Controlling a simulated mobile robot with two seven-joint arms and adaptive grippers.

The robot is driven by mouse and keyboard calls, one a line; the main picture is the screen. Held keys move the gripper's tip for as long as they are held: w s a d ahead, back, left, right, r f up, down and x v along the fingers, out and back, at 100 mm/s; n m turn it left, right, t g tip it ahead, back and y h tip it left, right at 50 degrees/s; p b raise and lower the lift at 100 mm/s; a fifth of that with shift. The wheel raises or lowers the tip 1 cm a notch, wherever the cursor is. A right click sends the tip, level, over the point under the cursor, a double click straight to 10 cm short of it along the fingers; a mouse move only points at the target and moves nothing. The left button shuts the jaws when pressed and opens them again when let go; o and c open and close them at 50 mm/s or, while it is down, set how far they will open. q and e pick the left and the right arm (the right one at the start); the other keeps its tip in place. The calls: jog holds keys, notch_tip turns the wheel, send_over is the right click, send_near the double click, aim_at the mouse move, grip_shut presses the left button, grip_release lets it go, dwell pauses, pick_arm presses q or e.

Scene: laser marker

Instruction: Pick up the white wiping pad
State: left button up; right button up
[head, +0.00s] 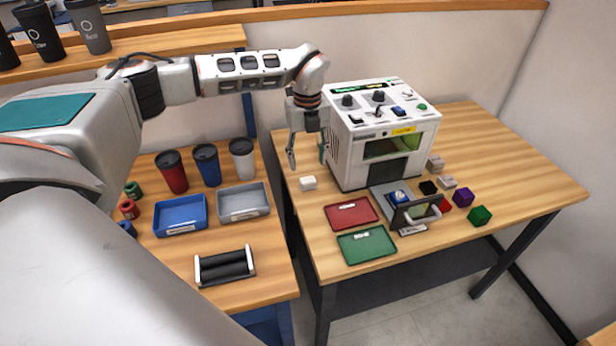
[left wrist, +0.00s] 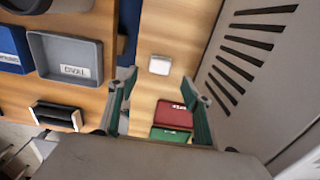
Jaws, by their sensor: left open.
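The white wiping pad (head: 308,183) lies on the right wooden table, near its left edge and left of the white machine. It also shows in the left wrist view (left wrist: 160,65), flat on the wood and ahead of the fingertips. My left gripper (head: 307,152) is open and empty, above the table and the pad, pointing down close to the machine's left side. In the left wrist view its two fingers (left wrist: 157,82) are spread apart, with the pad seen beyond the gap between them. My right gripper is not in view.
The white laser machine (head: 383,135) stands just right of my left gripper. A red tray (head: 351,214) and a green tray (head: 367,245) lie nearer the front. Blue (head: 181,216) and grey (head: 243,202) trays sit on the left table, across a gap.

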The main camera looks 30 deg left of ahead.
aim_at(307, 179)
pick_arm(q)
notch_tip(307, 179, down, 2)
jog(key=shift+s+d, duration=0.1)
jog(key=shift+s, duration=0.05)
jog(key=shift+w+f, duration=0.2)
jog(key=shift+f, duration=2.4)
jog(key=c, duration=1)
